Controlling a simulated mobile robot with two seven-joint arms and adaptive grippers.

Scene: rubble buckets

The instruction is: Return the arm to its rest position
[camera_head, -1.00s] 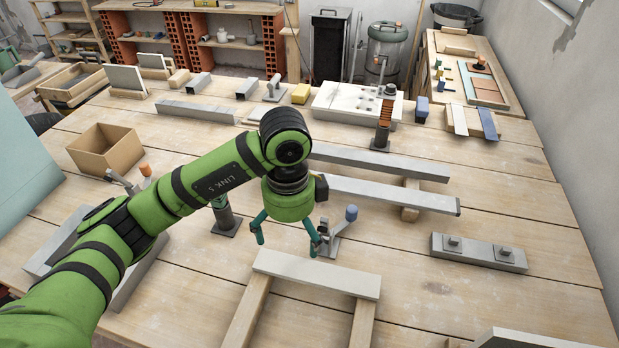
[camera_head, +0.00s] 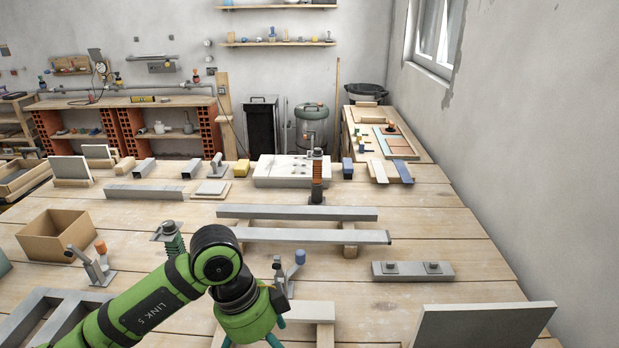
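My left arm comes in from the lower left over the wooden table (camera_head: 420,218). The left gripper (camera_head: 250,343) hangs at the bottom edge of the view, in front of a small trestle with a pale top (camera_head: 312,311). Only the upper parts of its teal fingers show; the fingertips are cut off, so I cannot see whether it holds anything. My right gripper is not in view.
A clamp with a blue-grey knob (camera_head: 298,259) stands just right of my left wrist. Long grey bars (camera_head: 310,235) lie behind it. A cardboard box (camera_head: 57,236) is at the left, and a grey slab (camera_head: 485,325) at the lower right. The table's right part is fairly clear.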

